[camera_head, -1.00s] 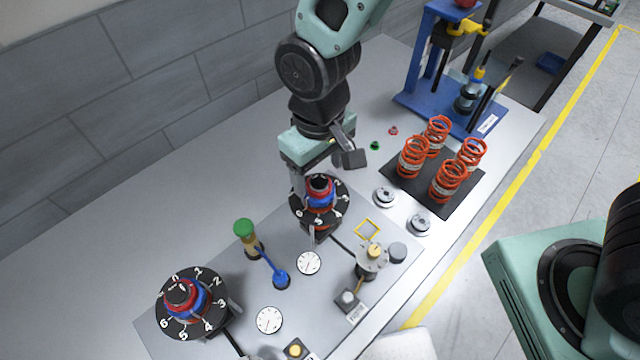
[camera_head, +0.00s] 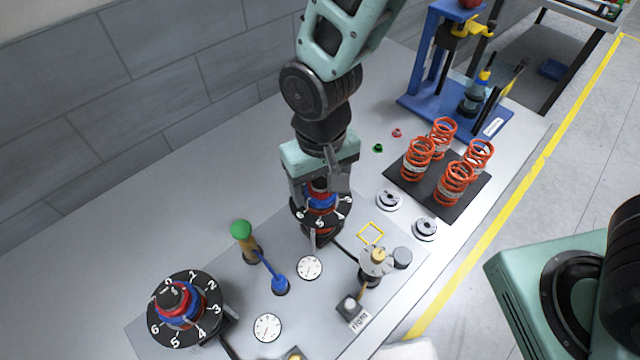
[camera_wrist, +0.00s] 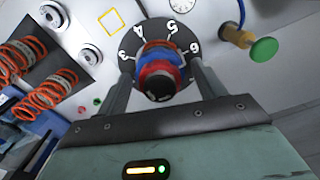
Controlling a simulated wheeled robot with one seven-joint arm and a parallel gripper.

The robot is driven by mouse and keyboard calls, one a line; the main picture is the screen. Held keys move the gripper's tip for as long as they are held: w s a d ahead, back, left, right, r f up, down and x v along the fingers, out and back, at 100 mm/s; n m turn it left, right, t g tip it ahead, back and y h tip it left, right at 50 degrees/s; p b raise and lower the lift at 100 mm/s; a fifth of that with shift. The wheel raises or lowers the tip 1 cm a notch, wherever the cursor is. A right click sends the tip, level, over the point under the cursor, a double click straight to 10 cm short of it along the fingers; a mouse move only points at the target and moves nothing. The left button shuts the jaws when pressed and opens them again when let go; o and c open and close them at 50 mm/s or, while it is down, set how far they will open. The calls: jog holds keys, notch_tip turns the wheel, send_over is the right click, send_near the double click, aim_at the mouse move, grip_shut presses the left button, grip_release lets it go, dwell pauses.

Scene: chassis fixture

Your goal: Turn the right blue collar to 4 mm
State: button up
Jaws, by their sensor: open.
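In the wrist view the blue collar (camera_wrist: 176,56) shows behind the red ring (camera_wrist: 158,72), near the dial numbers 3 to 6. My gripper (camera_head: 318,190) is over this station, pointing down. In the wrist view my gripper (camera_wrist: 161,72) is open, with one finger on each side of the red and blue rings. Gaps show beside the rings; contact cannot be told. My gripper partly hides the collar in the head view.
A second dial station (camera_head: 180,308) stands at the lower left. A green-topped post (camera_head: 241,229) and blue lever (camera_head: 279,283) stand between the stations.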

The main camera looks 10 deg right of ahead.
jog(key=m, duration=0.2)
jog(key=m+p, duration=0.1)
jog(key=m, duration=0.1)
jog(key=m+p, duration=0.1)
jog(key=shift+r+m, duration=0.25)
jog(key=shift+m, duration=0.15)
jog(key=m+p, duration=0.3)
jog(key=m, duration=0.2)
jog(key=m+p, duration=0.2)
jog(key=m, duration=0.1)
jog(key=shift+f+m+p, duration=0.15)
jog(key=shift+m+p, duration=0.2)
jog(key=shift+m, duration=0.35)
jog(key=shift+r+m+p, duration=0.2)
jog(key=shift+m+p, duration=0.9)
jog(key=shift+f+m+p, duration=0.15)
jog(key=shift+m+p, duration=0.35)
jog(key=shift+m, duration=0.6)
jog(key=shift+f, duration=0.15)
jog(key=c, duration=0.9)
jog(key=n, duration=0.3)
jog(key=shift+n, duration=0.3)
jog(key=n, duration=0.4)
jog(key=shift+n, duration=0.3)
jog(key=n, duration=0.9)
jog(key=shift+b, duration=0.35)
jog(key=o, duration=0.9)
